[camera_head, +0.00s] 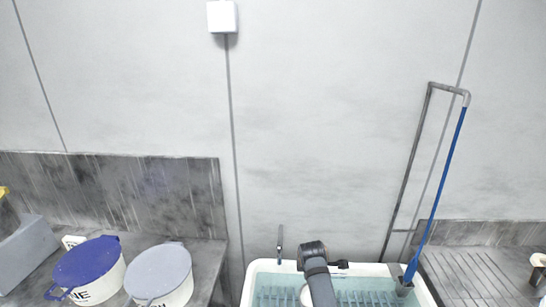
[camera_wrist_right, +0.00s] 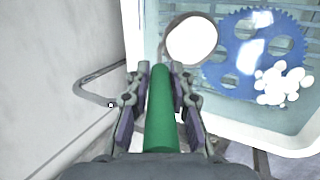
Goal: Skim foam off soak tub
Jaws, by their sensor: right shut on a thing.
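The soak tub (camera_head: 262,265) is a white basin of pale blue-green water at the bottom of the head view; its near side is cut off. It also fills the upper right of the right wrist view (camera_wrist_right: 131,40). My right gripper (camera_wrist_right: 160,72) is shut on the green handle (camera_wrist_right: 160,115) of a skimmer. The skimmer's round white head (camera_wrist_right: 192,42) is over the tub, left of the foam. A clump of white foam (camera_wrist_right: 283,84) lies by a blue toothed disc (camera_wrist_right: 226,72) in the tub. My left gripper is out of view.
A grey pipe (camera_head: 408,170) and blue hose (camera_head: 440,182) run down to the tub's right rear corner. A small tap (camera_head: 280,243) is behind the tub. Left, a counter holds a blue-lidded bucket (camera_head: 88,262) and a grey-lidded bucket (camera_head: 160,268). A ribbed drainboard (camera_head: 465,275) is right.

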